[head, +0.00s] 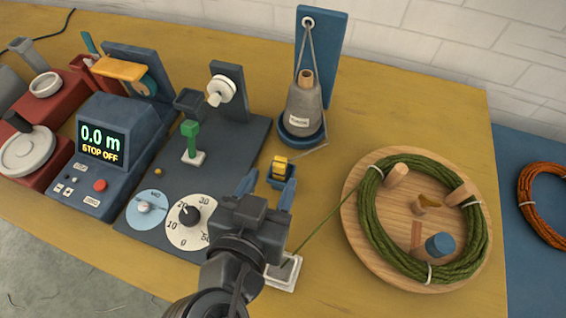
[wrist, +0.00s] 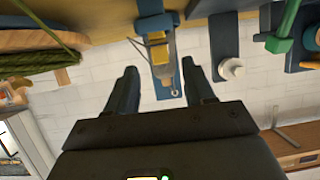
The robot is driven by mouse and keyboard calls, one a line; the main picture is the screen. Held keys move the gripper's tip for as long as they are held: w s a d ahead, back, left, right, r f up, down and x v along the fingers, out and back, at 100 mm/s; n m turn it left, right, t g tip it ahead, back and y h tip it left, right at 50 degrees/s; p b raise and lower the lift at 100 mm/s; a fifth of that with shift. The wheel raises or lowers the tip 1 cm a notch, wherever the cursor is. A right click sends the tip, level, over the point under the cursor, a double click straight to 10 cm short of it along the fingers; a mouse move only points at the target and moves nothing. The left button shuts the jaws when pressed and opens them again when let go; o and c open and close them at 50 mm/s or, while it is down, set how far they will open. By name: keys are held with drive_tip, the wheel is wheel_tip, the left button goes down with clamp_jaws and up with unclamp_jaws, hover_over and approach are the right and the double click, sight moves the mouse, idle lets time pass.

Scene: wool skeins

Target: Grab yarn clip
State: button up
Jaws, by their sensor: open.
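The fingers also show in the wrist view (wrist: 161,76). I cannot tell whether either finger touches the clip. The clip's lower part is partly hidden in the head view.
A green yarn coil (head: 370,220) lies around pegs on a round wooden board (head: 350,235). Its strand runs left to a white block (head: 283,274). A grey cone (head: 303,108) stands behind the clip. A green lever (head: 190,132), dials (head: 188,228) and a meter (head: 100,140) stand left.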

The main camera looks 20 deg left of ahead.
sight(281, 159)
drive_tip(key=p+x, duration=0.1)
drive_tip(key=x, duration=0.7)
drive_tip(key=shift+w+r, duration=0.15)
drive_tip(key=shift+c, duration=0.2)
clamp_jaws()
drive_tip(key=shift+r, duration=0.1)
